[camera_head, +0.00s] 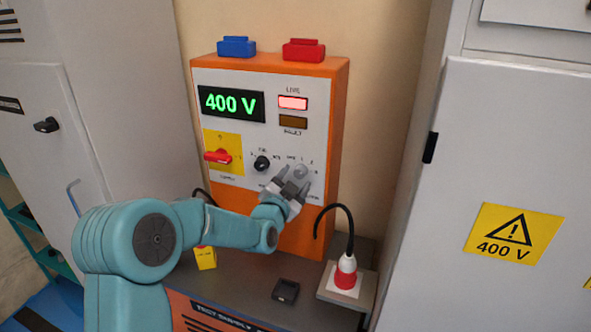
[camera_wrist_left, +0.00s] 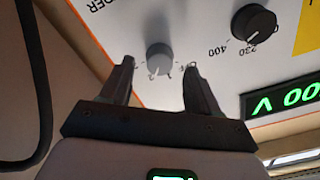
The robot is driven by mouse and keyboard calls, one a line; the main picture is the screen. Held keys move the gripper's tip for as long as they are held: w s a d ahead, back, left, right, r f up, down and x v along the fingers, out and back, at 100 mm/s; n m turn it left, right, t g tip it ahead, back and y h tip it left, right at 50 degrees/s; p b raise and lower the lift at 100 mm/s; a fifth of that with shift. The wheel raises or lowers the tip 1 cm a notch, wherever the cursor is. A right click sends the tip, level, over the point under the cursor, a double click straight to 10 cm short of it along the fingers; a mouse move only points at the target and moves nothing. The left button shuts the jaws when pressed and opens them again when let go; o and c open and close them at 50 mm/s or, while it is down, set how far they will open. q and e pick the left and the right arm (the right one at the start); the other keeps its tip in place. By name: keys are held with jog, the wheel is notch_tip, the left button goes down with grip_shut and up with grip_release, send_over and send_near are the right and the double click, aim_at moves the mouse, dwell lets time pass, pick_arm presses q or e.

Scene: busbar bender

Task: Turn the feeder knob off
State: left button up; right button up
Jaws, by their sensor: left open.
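The feeder knob (camera_head: 301,171) is a small grey knob at the lower right of the orange-edged panel's white face. In the left wrist view the same grey knob (camera_wrist_left: 159,57) sits beneath a label ending in "DER", shown upside down. My left gripper (camera_head: 295,177) is open in front of it. In the wrist view its two dark fingers (camera_wrist_left: 159,67) stand on either side of the knob, with gaps visible. I cannot tell how deep the fingers reach around it. The knob's exact pointer direction is too small to read. My right gripper is not in view.
A black voltage knob (camera_head: 261,163) and a red rotary switch (camera_head: 218,156) are left of the feeder knob. The display (camera_head: 231,104) reads 400 V and the LIVE lamp (camera_head: 293,103) glows. A black cable with a red plug (camera_head: 345,272) stands below right.

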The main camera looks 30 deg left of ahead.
aim_at(300, 172)
pick_arm(q)
jog(key=shift+x, duration=1.05)
jog(key=shift+w, duration=0.2)
jog(key=shift+s, duration=0.1)
jog(key=shift+c, duration=0.2)
